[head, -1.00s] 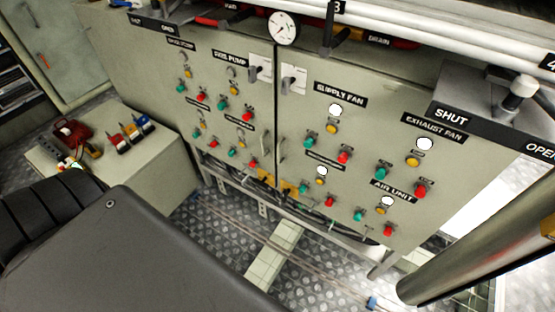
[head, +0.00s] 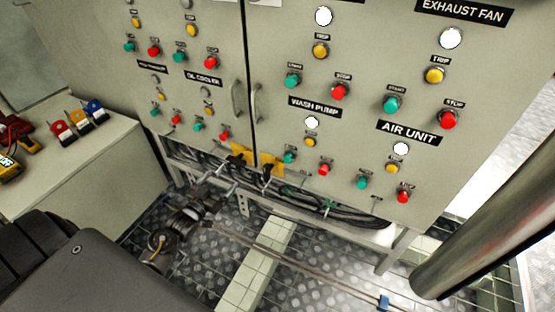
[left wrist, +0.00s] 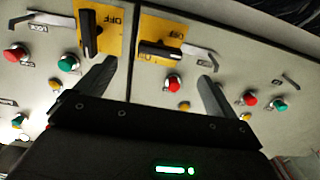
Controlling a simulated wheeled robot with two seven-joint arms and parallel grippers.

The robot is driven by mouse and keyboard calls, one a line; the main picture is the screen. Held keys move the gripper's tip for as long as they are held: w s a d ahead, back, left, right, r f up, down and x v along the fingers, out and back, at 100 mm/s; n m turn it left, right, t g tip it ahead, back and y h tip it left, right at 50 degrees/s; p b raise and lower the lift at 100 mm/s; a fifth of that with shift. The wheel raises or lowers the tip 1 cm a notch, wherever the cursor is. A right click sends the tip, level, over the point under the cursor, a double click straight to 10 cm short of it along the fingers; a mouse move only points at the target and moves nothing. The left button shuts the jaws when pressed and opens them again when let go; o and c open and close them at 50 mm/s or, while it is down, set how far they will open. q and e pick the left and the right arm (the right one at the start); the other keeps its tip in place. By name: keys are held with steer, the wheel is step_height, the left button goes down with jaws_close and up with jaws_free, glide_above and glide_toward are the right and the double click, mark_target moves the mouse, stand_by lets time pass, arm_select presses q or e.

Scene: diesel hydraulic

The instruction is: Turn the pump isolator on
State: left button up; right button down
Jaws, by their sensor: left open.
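Two yellow isolator plates sit low on the cabinet, one left (head: 240,149) and one right (head: 270,160) of the door gap. In the left wrist view, turned over, one plate (left wrist: 115,42) has a black handle (left wrist: 91,32) pointing up and down and "OFF" lettering. The other plate (left wrist: 155,27) has a black handle (left wrist: 160,50) lying nearly level, its lettering partly hidden. I cannot tell which one is the pump isolator. My left gripper (head: 230,174) is open and empty, just in front of the plates. Its fingers (left wrist: 158,78) appear apart from both handles. My right gripper is out of view.
Rows of red, green and yellow buttons surround the plates, with door handles (head: 237,101) above. Cables (head: 320,203) run below the cabinet. A bench (head: 95,150) with padlocks (head: 78,117) stands left. A thick grey post (head: 480,225) stands right.

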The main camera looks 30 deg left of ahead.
mark_target(234, 163)
arm_select(q)
steer(key=w, duration=0.4)
steer(key=w+b, duration=0.1)
steer(key=shift+w+a+r, duration=0.15)
steer(key=shift+w+r, duration=0.2)
steer(key=shift+w, duration=0.05)
steer(key=w, duration=0.3)
steer(key=shift+w, duration=0.4)
steer(key=shift+w+b, duration=0.35)
steer(key=shift+w, duration=0.35)
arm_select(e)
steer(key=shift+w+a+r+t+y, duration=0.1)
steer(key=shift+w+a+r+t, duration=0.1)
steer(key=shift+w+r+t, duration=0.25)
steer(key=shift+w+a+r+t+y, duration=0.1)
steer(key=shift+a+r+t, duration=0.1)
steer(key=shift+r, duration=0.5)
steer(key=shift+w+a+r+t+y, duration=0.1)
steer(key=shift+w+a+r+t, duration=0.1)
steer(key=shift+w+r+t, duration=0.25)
arm_select(q)
steer(key=shift+c, duration=0.3)
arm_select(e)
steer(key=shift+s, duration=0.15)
arm_select(q)
steer(key=c, duration=0.9)
